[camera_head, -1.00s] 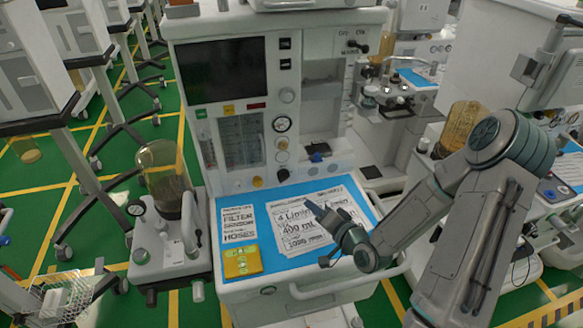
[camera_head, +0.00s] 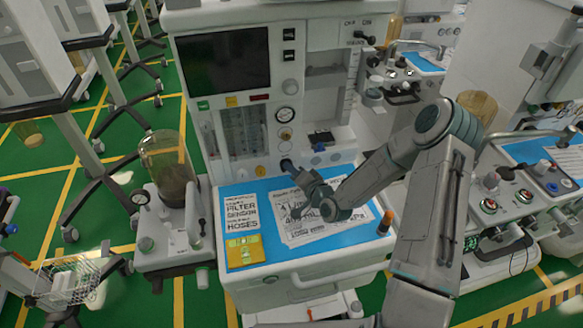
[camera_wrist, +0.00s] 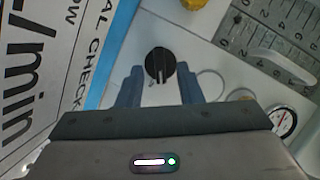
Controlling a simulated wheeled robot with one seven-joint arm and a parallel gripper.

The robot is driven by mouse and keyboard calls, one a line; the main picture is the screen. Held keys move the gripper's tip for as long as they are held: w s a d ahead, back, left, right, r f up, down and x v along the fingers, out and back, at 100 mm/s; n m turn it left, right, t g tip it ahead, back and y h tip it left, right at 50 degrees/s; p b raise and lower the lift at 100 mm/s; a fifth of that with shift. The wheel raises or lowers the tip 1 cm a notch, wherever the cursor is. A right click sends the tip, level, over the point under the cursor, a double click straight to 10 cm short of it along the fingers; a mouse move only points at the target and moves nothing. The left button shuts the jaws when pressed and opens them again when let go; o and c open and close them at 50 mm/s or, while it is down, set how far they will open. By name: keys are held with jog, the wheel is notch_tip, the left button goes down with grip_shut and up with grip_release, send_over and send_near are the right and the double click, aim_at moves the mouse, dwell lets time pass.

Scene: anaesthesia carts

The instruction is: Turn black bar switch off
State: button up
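A round black knob with a raised bar across it (camera_wrist: 158,65) sits on the pale front panel of the anaesthesia cart in the wrist view. My gripper (camera_wrist: 160,84) is open, with its two blue-grey fingers on either side below the knob and a gap between them. I cannot tell whether either finger touches it. In the head view my gripper (camera_head: 291,168) reaches to the panel just below the round gauge and largely hides the knob.
The gauge (camera_head: 286,115), flow tubes (camera_head: 240,133) and yellow knob (camera_head: 260,171) are close by. A blue worktop with printed sheets (camera_head: 320,217) lies under my arm. A black lever (camera_head: 365,39) by ON/OFF lettering is higher up at right.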

jog(key=shift+w+a+f, duration=0.1)
jog(key=shift+w+a, duration=0.2)
jog(key=shift+w, duration=0.15)
grip_shut()
